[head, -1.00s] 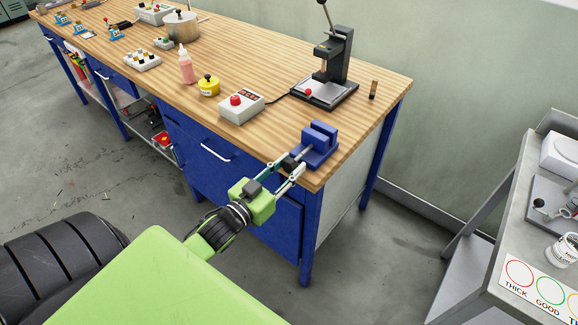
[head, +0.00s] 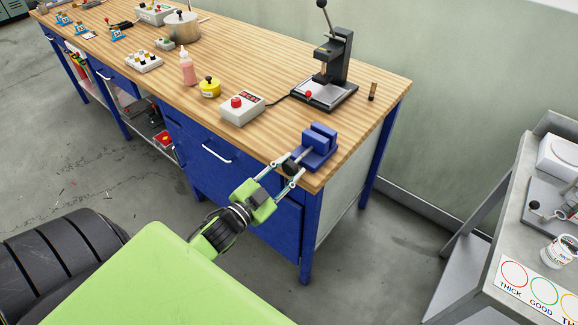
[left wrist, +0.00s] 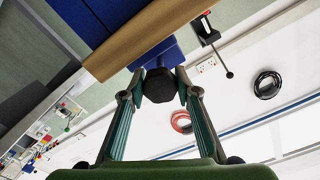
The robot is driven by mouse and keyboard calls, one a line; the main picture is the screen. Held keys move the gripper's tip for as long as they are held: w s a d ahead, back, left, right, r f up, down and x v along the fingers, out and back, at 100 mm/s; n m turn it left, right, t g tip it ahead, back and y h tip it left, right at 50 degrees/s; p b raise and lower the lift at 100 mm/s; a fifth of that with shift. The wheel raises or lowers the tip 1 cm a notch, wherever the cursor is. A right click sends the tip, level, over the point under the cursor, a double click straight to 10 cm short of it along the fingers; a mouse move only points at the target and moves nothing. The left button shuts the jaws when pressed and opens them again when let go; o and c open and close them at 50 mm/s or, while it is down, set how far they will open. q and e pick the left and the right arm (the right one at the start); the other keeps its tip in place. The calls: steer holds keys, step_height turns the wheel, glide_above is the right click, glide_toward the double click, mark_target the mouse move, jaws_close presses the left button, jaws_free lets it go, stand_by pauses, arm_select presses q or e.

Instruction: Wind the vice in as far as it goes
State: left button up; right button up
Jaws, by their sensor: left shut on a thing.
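The blue vice (head: 318,143) is fixed at the front right corner of the wooden bench. Its grey screw sticks out toward me and ends in a black knob (head: 291,167). My left gripper (head: 289,171) is shut on this knob, one finger on each side. In the left wrist view the black knob (left wrist: 159,85) sits between the two fingertips, with the blue vice body (left wrist: 155,52) behind it. I cannot tell the gap between the vice jaws exactly. My right gripper is not in view.
The wooden bench (head: 262,140) carries a black press (head: 328,75), a grey box with a red button (head: 241,109), a yellow pot (head: 209,87) and a pink bottle (head: 187,68). A grey table (head: 545,205) stands at the right, with open floor between.

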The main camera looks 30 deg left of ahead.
arm_select(q)
steer(key=m, duration=0.3)
steer(key=shift+m, duration=2.2)
steer(key=o, duration=1.1)
steer(key=shift+s, duration=0.55)
steer(key=shift+s+a+r, duration=0.1)
steer(key=shift+s+a, duration=0.1)
steer(key=shift+s, duration=1.55)
steer(key=shift+s+a, duration=0.15)
steer(key=shift+s, duration=1.55)
